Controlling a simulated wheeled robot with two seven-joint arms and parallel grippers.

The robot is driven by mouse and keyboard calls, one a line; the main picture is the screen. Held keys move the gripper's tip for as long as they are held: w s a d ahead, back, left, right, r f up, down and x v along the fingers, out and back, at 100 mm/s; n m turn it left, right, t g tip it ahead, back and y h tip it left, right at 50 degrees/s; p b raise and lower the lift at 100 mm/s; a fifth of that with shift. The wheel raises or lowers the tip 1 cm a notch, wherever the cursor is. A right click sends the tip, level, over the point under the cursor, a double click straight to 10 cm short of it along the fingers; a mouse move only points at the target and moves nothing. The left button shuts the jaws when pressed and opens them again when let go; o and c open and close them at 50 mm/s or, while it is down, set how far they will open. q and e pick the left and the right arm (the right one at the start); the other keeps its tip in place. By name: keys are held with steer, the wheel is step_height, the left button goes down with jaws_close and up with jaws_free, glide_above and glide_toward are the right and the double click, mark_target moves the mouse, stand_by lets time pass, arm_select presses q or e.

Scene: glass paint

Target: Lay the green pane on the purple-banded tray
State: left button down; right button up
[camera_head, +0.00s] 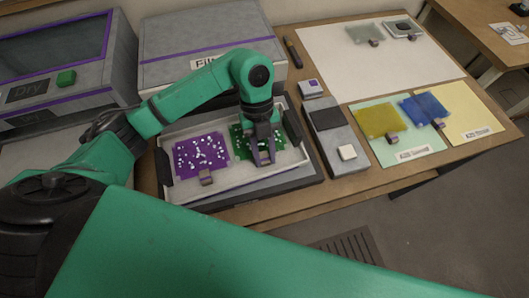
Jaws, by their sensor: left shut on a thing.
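The green pane (240,136), dotted with white specks, lies in or just above a pale shallow tray (240,182) with dark end handles. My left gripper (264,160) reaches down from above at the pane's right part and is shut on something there. Its fingers hide the held spot, most likely the green pane's clip. A purple pane (201,152) with white specks and a small clip lies in the left half of the same tray. I cannot make out a purple band on this tray. My right gripper is not in view.
A grey box (205,40) with a purple stripe stands behind the tray. A dark-topped grey block (330,140) stands right of it. Yellow (380,121) and blue (423,108) panes lie on labelled mats.

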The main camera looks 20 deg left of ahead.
arm_select(q)
steer(key=shift+f, duration=0.1)
steer(key=c, duration=0.5)
jaws_free()
steer(key=b+v, duration=0.1)
steer(key=v, duration=0.7)
steer(key=shift+w+a+r, duration=0.1)
steer(key=shift+w+r, duration=0.05)
steer(key=shift+r, duration=0.1)
steer(key=r+p, duration=0.3)
steer(key=r, duration=0.2)
steer(key=w+r+p, duration=0.1)
steer(key=r+p, duration=0.1)
steer(key=r, duration=0.2)
steer(key=a+r+p, duration=0.1)
steer(key=r+p, duration=0.2)
steer(key=r, duration=0.2)
steer(key=shift+w+a+r+p, duration=0.1)
steer(key=shift+w+r+p, duration=0.25)
steer(key=shift+w, duration=0.05)
